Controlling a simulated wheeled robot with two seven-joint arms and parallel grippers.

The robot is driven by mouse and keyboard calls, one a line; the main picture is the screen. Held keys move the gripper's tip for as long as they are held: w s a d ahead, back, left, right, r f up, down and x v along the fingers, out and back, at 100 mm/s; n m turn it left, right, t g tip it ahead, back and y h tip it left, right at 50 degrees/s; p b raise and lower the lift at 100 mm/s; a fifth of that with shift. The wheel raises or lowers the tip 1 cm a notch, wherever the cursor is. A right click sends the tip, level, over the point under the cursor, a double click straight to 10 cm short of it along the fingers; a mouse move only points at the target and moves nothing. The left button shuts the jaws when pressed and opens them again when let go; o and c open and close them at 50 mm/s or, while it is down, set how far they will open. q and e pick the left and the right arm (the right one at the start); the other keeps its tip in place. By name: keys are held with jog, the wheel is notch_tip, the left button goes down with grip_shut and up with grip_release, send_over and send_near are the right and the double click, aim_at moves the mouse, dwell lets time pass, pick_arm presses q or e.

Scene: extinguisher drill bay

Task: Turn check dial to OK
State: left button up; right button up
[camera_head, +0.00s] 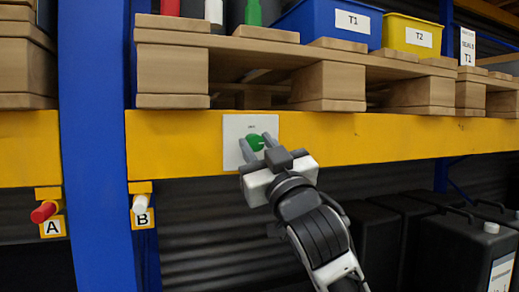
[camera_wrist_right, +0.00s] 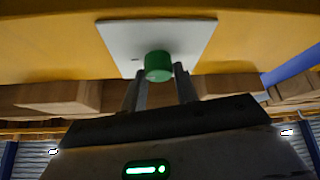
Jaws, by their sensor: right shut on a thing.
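The check dial (camera_head: 255,142) is a green round knob on a white square plate (camera_head: 233,126), fixed to the yellow shelf beam. In the right wrist view the green dial (camera_wrist_right: 158,66) stands out from its plate (camera_wrist_right: 190,40). My right gripper (camera_head: 258,146) is at the dial, with one finger on each side, shut on it. The wrist view also shows the fingers (camera_wrist_right: 160,80) beside the knob. The mark on the plate is too small to read, so the dial's setting cannot be told. My left gripper is not in view.
Above the yellow beam (camera_head: 400,137) lies a wooden pallet (camera_head: 172,75) with a blue T1 bin (camera_head: 300,18) and a yellow T2 bin (camera_head: 400,30). A red peg A (camera_head: 43,212) and white peg B (camera_head: 139,204) hang at left. Black containers (camera_head: 460,240) stand lower right.

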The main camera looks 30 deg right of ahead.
jog(key=shift+m+h, duration=0.4)
jog(key=shift+m, duration=0.1)
jog(key=o, duration=1)
jog(key=shift+c, duration=0.2)
pick_arm(q)
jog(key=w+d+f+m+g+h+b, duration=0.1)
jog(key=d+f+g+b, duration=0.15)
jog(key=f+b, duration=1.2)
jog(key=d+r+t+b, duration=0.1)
jog(key=b, duration=0.1)
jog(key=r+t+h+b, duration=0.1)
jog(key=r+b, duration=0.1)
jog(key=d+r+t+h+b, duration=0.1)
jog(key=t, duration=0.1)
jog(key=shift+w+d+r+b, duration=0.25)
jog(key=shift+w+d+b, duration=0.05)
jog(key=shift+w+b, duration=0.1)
pick_arm(e)
jog(key=v, duration=1.6)
jog(key=shift+r, duration=0.1)
